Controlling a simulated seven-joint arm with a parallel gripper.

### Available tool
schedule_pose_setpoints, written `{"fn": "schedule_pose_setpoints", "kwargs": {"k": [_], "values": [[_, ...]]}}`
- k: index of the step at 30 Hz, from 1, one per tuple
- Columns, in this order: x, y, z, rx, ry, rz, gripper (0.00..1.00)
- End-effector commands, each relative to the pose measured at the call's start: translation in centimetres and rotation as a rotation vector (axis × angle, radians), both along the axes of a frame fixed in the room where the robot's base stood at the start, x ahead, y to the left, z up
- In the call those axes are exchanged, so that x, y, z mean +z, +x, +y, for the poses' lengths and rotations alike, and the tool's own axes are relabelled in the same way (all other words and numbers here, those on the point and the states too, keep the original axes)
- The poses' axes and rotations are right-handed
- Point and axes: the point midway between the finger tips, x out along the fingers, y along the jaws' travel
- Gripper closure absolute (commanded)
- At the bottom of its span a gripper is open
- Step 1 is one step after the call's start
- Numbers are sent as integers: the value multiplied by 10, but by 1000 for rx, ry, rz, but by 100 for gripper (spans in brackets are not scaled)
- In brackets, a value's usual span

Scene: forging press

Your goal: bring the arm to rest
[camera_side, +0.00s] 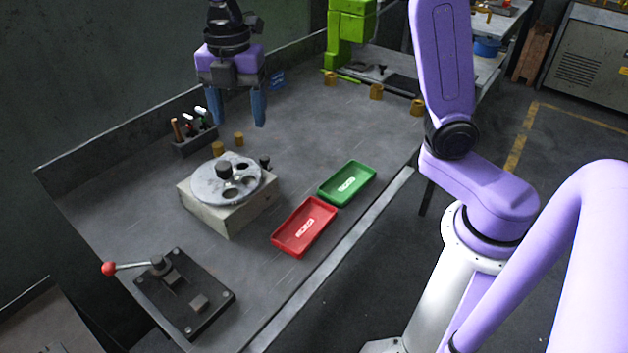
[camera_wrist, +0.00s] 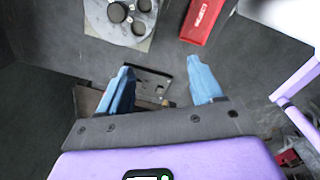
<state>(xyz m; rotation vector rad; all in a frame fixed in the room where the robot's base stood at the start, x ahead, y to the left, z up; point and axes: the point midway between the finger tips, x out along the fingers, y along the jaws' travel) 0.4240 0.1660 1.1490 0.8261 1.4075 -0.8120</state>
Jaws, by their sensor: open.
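My gripper (camera_side: 238,106) is open and empty, with its two blue fingers pointing down. In the side view it hangs in the air over the back part of the grey workbench (camera_side: 120,215), above and behind the round-topped fixture. In the wrist view my gripper (camera_wrist: 165,82) shows its two fingers spread well apart with nothing between them. Beyond the fingers I see the black clamp plate on the bench.
The fixture with a disc top (camera_side: 226,182) stands mid-bench. A red tray (camera_side: 305,228) and a green tray (camera_side: 347,182) lie near the front edge. A clamp with a red-knobbed lever (camera_side: 109,268), a tool holder (camera_side: 194,143) and a green press (camera_side: 347,35) also stand there.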

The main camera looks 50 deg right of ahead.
Motion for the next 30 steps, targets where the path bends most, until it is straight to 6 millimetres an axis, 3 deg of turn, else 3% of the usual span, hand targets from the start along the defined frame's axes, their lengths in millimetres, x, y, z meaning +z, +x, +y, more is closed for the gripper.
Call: {"fn": "schedule_pose_setpoints", "kwargs": {"k": [1,8,18,24,30], "values": [[-2,-18,-4,-53,0,0,34],[-18,-92,-21,-325,10,-1,34],[-51,-199,-71,-726,23,4,34],[-69,-243,-100,-909,29,9,34],[-77,-260,-112,-987,30,11,34]]}}
